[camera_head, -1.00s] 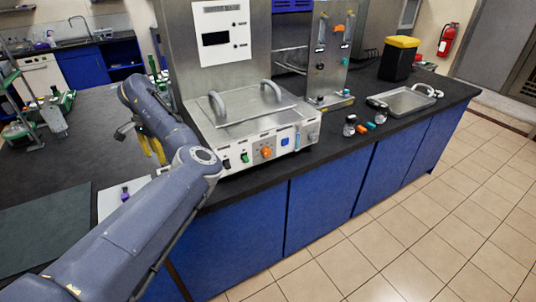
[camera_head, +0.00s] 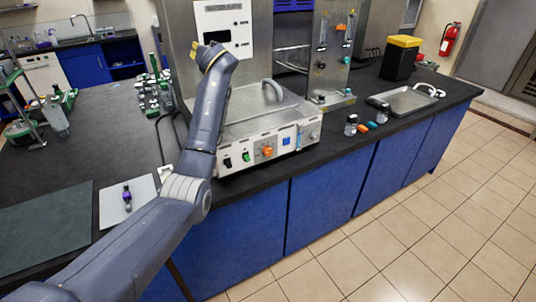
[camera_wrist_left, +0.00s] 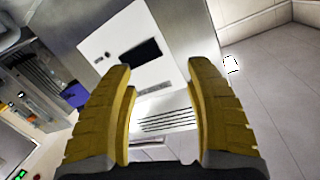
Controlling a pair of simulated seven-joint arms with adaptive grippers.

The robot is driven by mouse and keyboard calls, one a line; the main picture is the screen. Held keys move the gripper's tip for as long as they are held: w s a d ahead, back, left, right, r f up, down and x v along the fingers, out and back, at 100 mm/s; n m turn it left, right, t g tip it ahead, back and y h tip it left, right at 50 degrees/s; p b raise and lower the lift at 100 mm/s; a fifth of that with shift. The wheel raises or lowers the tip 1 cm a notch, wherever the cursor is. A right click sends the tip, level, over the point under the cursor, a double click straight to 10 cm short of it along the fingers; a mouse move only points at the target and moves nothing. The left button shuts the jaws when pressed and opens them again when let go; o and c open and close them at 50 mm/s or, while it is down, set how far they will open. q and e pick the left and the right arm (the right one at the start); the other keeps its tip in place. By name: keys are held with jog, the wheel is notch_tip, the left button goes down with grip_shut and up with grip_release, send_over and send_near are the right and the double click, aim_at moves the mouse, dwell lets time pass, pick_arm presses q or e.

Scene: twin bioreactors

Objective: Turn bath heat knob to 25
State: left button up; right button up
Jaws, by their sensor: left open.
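The water bath (camera_head: 258,134) is a steel box with a lid and a white front panel. On that panel sit an orange knob (camera_head: 267,150), a green switch (camera_head: 245,157), a black switch and a blue button (camera_head: 285,141). Which control is the bath heat knob, and what it reads, is too small to tell. My left gripper (camera_head: 212,50) is raised above the bath, in front of the white display panel. In the left wrist view its yellow fingers (camera_wrist_left: 160,95) are apart with nothing between them. My right gripper is not in view.
A steel tray (camera_head: 388,106), a yellow-lidded black bin (camera_head: 398,60) and small bottles (camera_head: 350,126) stand on the counter to the right. Several vials (camera_head: 152,95) stand behind my arm. A white board (camera_head: 112,208) with a purple-marked item lies at the left.

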pick_arm(q)
jog(key=s+d+f+m+t+h, duration=0.1)
jog(key=d+f+m+t+h, duration=0.15)
jog(key=d, duration=0.65)
jog(key=d+f+m+t+h, duration=0.1)
jog(key=d+h, duration=0.3)
jog(key=d, duration=0.4)
jog(key=s+d+f+m+t+h, duration=0.1)
jog(key=d+f+m+h, duration=0.15)
jog(key=d, duration=0.65)
jog(key=m+y, duration=0.3)
jog(key=y, duration=0.4)
send_near(268, 153)
jog(key=x, duration=1)
jog(key=shift+o, duration=0.3)
jog(key=shift+f, duration=0.1)
grip_shut()
